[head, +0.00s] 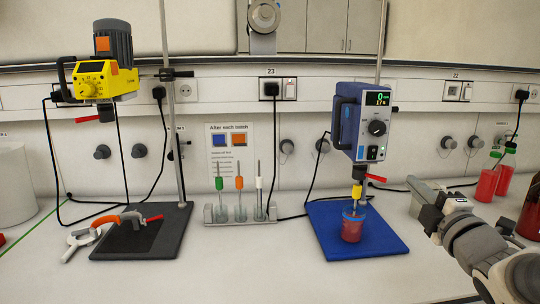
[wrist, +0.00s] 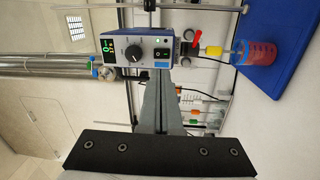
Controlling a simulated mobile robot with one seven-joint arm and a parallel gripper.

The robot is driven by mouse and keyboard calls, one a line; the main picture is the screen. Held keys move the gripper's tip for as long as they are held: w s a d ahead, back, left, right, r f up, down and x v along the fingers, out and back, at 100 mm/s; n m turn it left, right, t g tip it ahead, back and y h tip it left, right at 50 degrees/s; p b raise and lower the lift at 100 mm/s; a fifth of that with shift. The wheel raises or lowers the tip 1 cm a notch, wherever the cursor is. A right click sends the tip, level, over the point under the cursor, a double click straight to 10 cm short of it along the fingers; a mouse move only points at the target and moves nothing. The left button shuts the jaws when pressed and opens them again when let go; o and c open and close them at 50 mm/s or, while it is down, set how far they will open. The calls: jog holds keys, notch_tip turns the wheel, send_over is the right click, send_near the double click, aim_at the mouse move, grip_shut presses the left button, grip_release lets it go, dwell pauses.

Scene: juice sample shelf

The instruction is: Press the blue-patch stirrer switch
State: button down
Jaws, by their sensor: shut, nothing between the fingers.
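The blue stirrer (head: 362,125) hangs on a stand over a blue base plate (head: 335,245). Its front has a lit green display, a black dial and a small black switch (head: 372,153) at the bottom. In the wrist view the stirrer lies sideways, with the switch (wrist: 161,53) right of the dial and a green light beside it. A cup of red juice (head: 352,229) stands under its yellow-collared shaft. My gripper (head: 413,183) is shut and empty, right of and below the stirrer in the head view. In the wrist view its fingertips (wrist: 158,77) point toward the switch, seemingly apart from it.
A yellow stirrer (head: 100,80) with an orange patch stands at left over a dark plate. A rack (head: 240,218) with coloured-collar rods sits between the stands. A red-handled clamp (head: 375,179) projects below the blue stirrer. Red bottles (head: 487,183) stand at right.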

aim_at(374, 149)
jog(key=shift+a+n+y, duration=0.4)
jog(key=shift+n+y, duration=0.1)
jog(key=shift+n, duration=0.2)
jog(key=shift+w, duration=0.1)
jog(key=w, duration=0.4)
jog(key=w+r, duration=0.1)
jog(key=w, duration=0.4)
jog(key=w+p, duration=0.1)
jog(key=w, duration=0.3)
jog(key=shift+w+a+r, duration=0.2)
jog(key=shift+w+r, duration=0.1)
jog(key=shift+w, duration=0.1)
